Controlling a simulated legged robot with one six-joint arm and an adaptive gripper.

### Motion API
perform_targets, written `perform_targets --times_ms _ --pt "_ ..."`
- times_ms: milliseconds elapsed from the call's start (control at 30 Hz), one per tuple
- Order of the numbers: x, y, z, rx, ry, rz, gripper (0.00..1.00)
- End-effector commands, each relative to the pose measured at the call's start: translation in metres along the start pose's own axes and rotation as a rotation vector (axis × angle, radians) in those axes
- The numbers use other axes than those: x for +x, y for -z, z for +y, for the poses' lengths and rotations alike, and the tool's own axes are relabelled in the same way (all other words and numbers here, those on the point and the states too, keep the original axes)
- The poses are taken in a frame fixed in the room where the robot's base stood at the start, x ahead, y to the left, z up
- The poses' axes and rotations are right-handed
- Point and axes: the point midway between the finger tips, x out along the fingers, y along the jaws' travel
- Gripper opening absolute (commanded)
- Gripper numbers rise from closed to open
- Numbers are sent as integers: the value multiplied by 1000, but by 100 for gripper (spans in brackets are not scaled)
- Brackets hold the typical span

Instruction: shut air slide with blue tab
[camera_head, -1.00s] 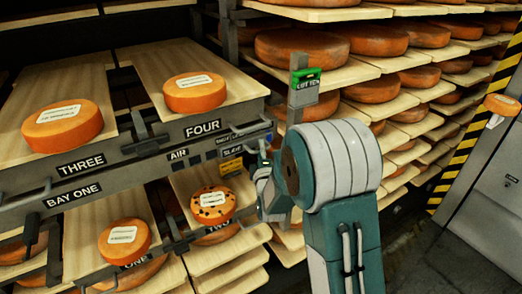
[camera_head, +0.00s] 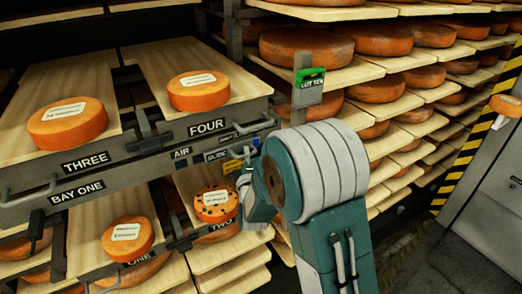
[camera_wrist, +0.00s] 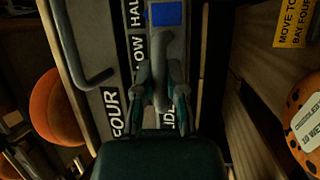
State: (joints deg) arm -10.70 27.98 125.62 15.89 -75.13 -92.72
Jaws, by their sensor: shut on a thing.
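The air slide (camera_wrist: 180,48) is a grey strip on the bay's front rail, lettered beside it with words including HALF and SLIDE in the wrist view. A blue tab (camera_wrist: 166,14) shows at the top of that view, beyond my fingertips. My gripper (camera_wrist: 160,88) is shut on a slim grey upright handle of the slide, with a finger on each side. In the head view my gripper (camera_head: 246,178) is at the right end of the rail, below the AIR label (camera_head: 181,152). My wrist hides part of the slide there.
Orange cheeses sit on boards marked THREE (camera_head: 68,122) and FOUR (camera_head: 198,91). A spotted cheese (camera_head: 215,204) lies below the rail, near my gripper. A rail handle (camera_wrist: 85,65) stands beside the slide. A green-topped LOT TEN post (camera_head: 309,88) rises behind my arm.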

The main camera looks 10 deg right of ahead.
Motion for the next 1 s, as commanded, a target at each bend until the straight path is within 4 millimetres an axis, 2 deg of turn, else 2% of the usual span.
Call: perform_targets --times_ms 33,200,400,600,900,933,1000 --pt "-7 15 -4 1 11 8 0" --pt "-22 50 -4 -1 12 7 0" --pt "-34 78 -5 -3 13 5 0" --pt "-38 87 -5 -4 14 2 0" --pt "-39 88 -6 -5 16 4 0" --pt "-39 88 -6 -5 17 5 24" --pt "-39 88 -6 -4 16 5 51"
